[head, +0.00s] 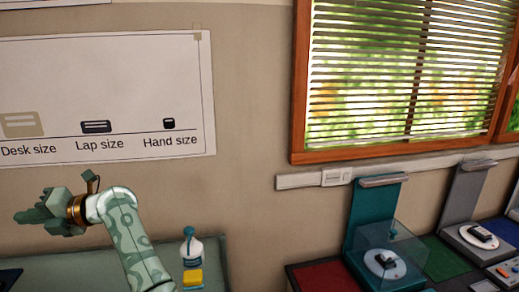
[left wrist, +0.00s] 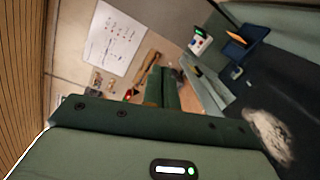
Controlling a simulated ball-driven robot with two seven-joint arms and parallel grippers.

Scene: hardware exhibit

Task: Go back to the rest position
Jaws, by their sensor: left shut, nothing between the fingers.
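My left gripper (head: 38,214) is raised at the left of the head view, in front of the wall and above a green table surface (head: 70,272). It points to the left, with a brass-coloured ring at its wrist and my pale green patterned arm behind it. Its fingers (left wrist: 162,88) also show in the left wrist view, close together with nothing between them. It touches nothing that I can see. My right gripper is in neither view.
A white bottle with a teal top (head: 191,245) and a yellow block (head: 192,278) stand right of my arm. Display stands, one with a clear cover (head: 385,250), are at the right. A size chart (head: 110,90) hangs behind, left of a window (head: 400,70).

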